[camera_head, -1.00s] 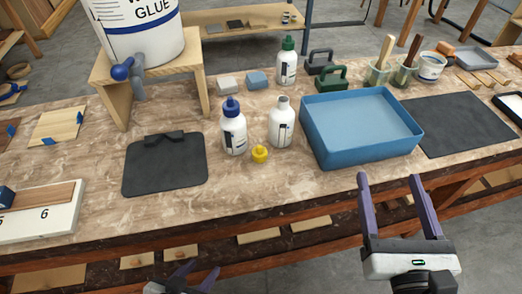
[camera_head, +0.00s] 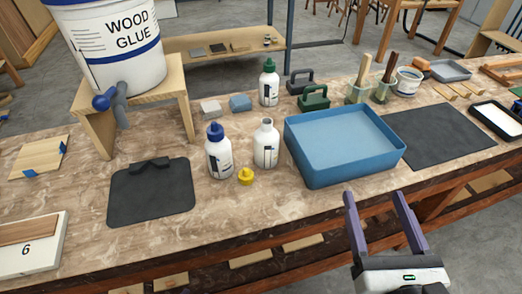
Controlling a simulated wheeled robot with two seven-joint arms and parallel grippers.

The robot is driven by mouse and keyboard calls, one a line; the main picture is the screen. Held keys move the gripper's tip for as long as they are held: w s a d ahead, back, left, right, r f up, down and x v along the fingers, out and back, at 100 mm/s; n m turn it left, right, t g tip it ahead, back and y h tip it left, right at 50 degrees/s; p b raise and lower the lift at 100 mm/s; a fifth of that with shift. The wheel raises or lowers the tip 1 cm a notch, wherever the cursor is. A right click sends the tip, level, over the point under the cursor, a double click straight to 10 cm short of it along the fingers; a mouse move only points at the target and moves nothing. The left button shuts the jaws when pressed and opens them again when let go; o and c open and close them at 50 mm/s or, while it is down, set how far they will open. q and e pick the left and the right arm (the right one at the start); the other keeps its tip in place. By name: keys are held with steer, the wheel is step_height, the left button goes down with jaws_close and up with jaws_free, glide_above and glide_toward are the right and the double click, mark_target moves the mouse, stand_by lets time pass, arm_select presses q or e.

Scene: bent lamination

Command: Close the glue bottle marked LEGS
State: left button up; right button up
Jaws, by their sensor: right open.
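An open white bottle (camera_head: 266,145) stands upright with no cap on its neck. A yellow cap (camera_head: 246,176) lies on the bench just in front of it, apart from it. A blue-capped bottle (camera_head: 219,152) stands to its left and a green-capped bottle (camera_head: 269,83) behind it. The bottle labels are too small to read, so I cannot tell which says LEGS. My right gripper (camera_head: 374,196) is open and empty, in front of the blue tray at the bench's front edge. My left gripper is out of view.
A blue tray (camera_head: 347,143) stands right of the open bottle. A black mat (camera_head: 151,192) lies to the left, beyond it a wooden stand (camera_head: 95,129) with a big glue bucket (camera_head: 113,45). Sponges (camera_head: 240,103) lie behind. The bench (camera_head: 275,205) is clear in front of the cap.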

steer(key=s+a+f+m+g, duration=0.1)
steer(key=s+f+m+g, duration=0.2)
steer(key=f+m, duration=0.7)
steer(key=s+a+f+m+g+y, duration=0.1)
steer(key=s+f+m+g, duration=0.1)
steer(key=f+m, duration=0.7)
steer(key=s+a+f+m+g+y, duration=0.1)
steer(key=s+f+m+g, duration=0.2)
steer(key=f+m, duration=0.7)
steer(key=m+g, duration=0.1)
steer(key=m, duration=0.3)
steer(key=shift+s+a+f+m, duration=0.3)
steer(key=shift+a, duration=0.1)
steer(key=shift+c, duration=0.2)
